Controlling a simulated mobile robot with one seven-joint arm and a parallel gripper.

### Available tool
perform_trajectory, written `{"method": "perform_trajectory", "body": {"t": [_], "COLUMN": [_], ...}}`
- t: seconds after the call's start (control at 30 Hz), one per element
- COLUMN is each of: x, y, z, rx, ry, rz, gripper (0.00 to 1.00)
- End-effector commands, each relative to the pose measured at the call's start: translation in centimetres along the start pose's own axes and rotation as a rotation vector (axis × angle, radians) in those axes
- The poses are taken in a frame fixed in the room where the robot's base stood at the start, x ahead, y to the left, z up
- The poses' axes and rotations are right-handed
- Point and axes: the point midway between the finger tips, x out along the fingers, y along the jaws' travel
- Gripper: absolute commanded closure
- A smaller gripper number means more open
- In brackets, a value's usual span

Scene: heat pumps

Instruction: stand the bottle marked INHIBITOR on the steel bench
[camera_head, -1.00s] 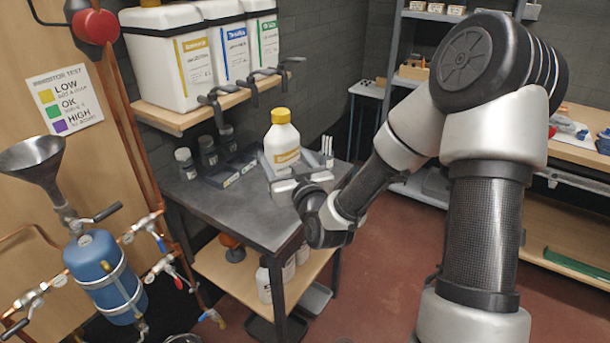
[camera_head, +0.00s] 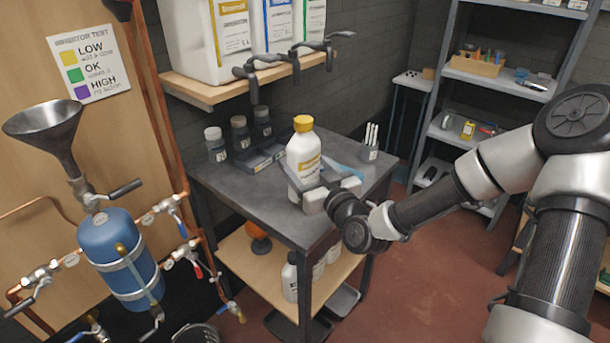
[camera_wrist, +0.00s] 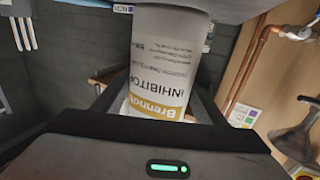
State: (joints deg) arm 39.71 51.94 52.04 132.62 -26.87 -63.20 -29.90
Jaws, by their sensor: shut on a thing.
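The bottle marked INHIBITOR (camera_head: 303,157) is white with a yellow cap and a yellow label band. It stands upright at the steel bench (camera_head: 245,201), over the front part of its top. I cannot tell whether its base touches the bench. My gripper (camera_head: 312,192) is shut on the bottle's lower part, reaching in from the right. In the wrist view the bottle (camera_wrist: 165,60) fills the middle between the fingers, its label reading upside down. The bottle's lower edge is partly hidden by the gripper.
Small dark jars (camera_head: 240,133) and a pen holder (camera_head: 369,150) stand at the back of the bench. A wooden shelf (camera_head: 200,93) with large white containers and taps overhangs it. A blue vessel (camera_head: 117,250) with a funnel (camera_head: 45,130) stands at left.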

Motion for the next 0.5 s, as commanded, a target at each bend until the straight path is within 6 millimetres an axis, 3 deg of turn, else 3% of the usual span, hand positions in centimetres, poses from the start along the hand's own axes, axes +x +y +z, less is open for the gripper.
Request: {"method": "perform_trajectory", "body": {"t": [0.17, 0.5], "x": [0.1, 0.1], "y": [0.0, 0.0], "z": [2.4, 2.7], "rx": [0.002, -0.001], "ry": [0.002, 0.003], "rz": [0.0, 0.0], "gripper": [0.76, 0.76]}}
